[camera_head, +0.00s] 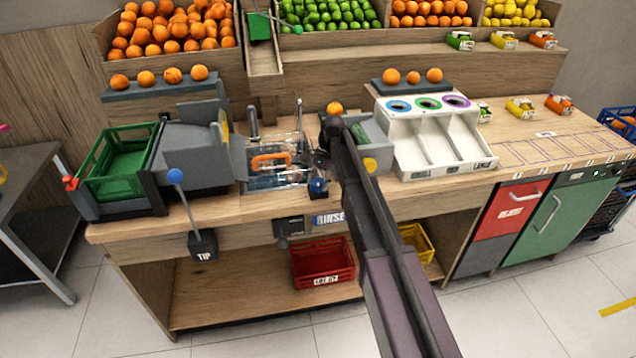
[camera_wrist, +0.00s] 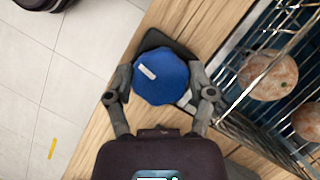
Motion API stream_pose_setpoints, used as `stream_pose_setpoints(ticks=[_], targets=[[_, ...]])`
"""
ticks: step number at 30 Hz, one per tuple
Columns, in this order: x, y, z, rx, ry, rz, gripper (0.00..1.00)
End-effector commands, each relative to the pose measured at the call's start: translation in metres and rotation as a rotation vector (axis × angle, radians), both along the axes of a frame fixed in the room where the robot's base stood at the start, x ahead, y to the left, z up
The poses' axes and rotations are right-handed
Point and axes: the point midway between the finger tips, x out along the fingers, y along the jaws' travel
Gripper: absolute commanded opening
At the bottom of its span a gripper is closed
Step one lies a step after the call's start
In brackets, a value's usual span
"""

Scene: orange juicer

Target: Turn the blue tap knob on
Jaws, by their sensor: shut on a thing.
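The blue tap knob (camera_wrist: 163,78) has a faceted rim and a small white mark on its top left. It sits on a dark base at the wooden counter's edge. My gripper (camera_wrist: 161,95) is shut on the knob, with one finger on each side. In the head view the knob (camera_head: 318,187) shows small and blue at the right front of the sink area, and my arm comes over the counter from the lower right to it. The fingertips are too small to make out there.
A wire basket (camera_wrist: 285,95) with two brownish round fruits stands right of the knob. A RINSE sign (camera_head: 329,219) is below the counter edge. A white sorting box (camera_head: 425,140) stands to the right.

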Motion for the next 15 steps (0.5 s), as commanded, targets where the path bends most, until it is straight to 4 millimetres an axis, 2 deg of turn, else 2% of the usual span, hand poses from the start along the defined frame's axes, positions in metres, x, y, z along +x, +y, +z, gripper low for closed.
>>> stream_pose_setpoints(ticks=[7,15], targets=[[-0.0010,-0.0001,-0.0005,-0.002,0.002,0.129,0.22],[-0.0017,-0.0005,-0.0004,-0.001,0.002,0.174,0.22]])
